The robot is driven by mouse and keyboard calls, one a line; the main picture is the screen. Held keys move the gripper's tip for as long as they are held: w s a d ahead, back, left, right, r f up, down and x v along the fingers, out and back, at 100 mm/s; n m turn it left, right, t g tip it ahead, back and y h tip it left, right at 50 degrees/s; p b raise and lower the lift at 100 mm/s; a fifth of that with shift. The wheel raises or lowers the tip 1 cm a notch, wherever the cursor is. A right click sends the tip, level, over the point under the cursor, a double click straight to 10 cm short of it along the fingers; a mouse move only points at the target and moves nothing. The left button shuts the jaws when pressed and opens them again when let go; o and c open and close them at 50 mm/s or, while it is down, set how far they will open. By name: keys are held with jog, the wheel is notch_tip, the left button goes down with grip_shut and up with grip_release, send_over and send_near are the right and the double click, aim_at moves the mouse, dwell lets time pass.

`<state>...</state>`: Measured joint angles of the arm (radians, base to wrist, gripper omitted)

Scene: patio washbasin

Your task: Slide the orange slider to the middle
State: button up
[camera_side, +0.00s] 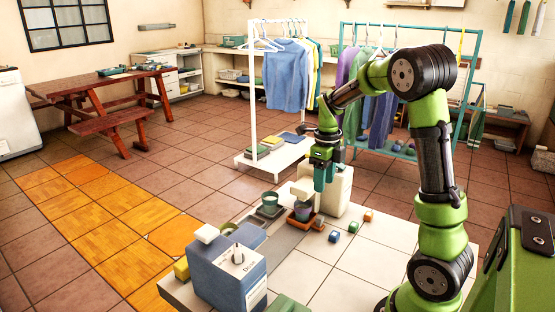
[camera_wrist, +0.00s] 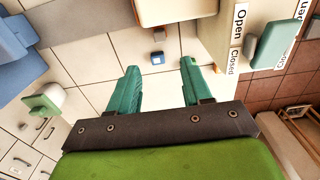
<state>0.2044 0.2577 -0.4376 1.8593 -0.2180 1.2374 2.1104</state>
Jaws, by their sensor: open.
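My gripper (camera_side: 320,186) hangs over the white worktop, beside a white box (camera_side: 338,190). The white box carries "Open" and "Closed" labels (camera_wrist: 237,40) and a teal sliding piece (camera_wrist: 280,42) at the right. No orange slider can be made out clearly.
Tiles at the front right are clear.

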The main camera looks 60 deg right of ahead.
aim_at(321, 217)
notch_tip(321, 217, down, 12)
jog(key=shift+r, duration=0.1)
jog(key=shift+c, duration=0.2)
grip_shut()
dwell(0.4)
